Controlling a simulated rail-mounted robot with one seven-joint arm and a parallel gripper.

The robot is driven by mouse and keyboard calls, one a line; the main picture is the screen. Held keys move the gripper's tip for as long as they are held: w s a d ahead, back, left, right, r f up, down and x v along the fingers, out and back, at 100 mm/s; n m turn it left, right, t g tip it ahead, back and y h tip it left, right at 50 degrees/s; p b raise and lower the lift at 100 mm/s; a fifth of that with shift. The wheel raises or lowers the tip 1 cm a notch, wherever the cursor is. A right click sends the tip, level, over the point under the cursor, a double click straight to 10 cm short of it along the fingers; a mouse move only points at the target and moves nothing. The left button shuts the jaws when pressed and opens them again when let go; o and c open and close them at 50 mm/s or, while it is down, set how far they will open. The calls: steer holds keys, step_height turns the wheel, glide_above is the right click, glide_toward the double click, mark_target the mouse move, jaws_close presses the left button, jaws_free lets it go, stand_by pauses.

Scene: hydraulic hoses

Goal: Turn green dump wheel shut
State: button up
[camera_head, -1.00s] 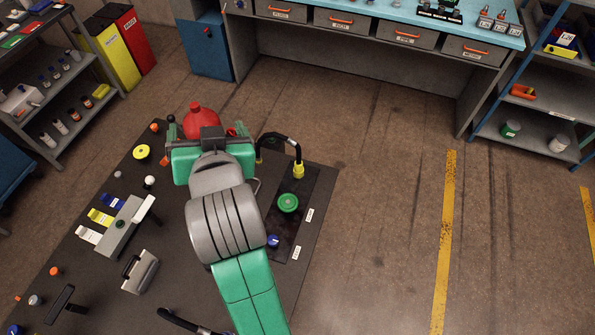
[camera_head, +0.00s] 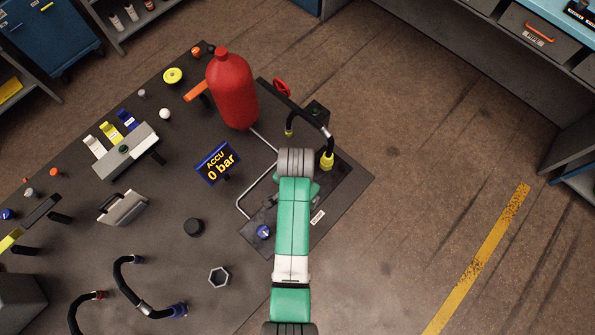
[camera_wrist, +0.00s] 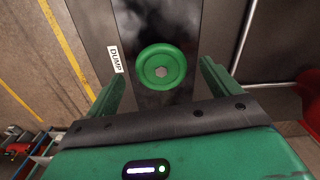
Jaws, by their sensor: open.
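My gripper (camera_wrist: 162,75) is open, with one finger to the left of the wheel and one to the right. The wheel appears between and ahead of the fingers. I see no contact, and the remaining gap is hard to judge. In the head view my arm covers the wheel and most of my gripper.
A red accumulator bottle (camera_head: 232,90) and a display reading "ACCU 0 bar" (camera_head: 218,164) stand left of my arm. A black hose with a yellow fitting (camera_head: 327,161) is close on the right. A blue knob (camera_head: 263,232) lies front left. The floor to the right is clear.

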step_height(320, 180, down, 2)
steer(key=shift+f, duration=0.1)
steer(key=shift+w, duration=0.1)
steer(key=c, duration=1)
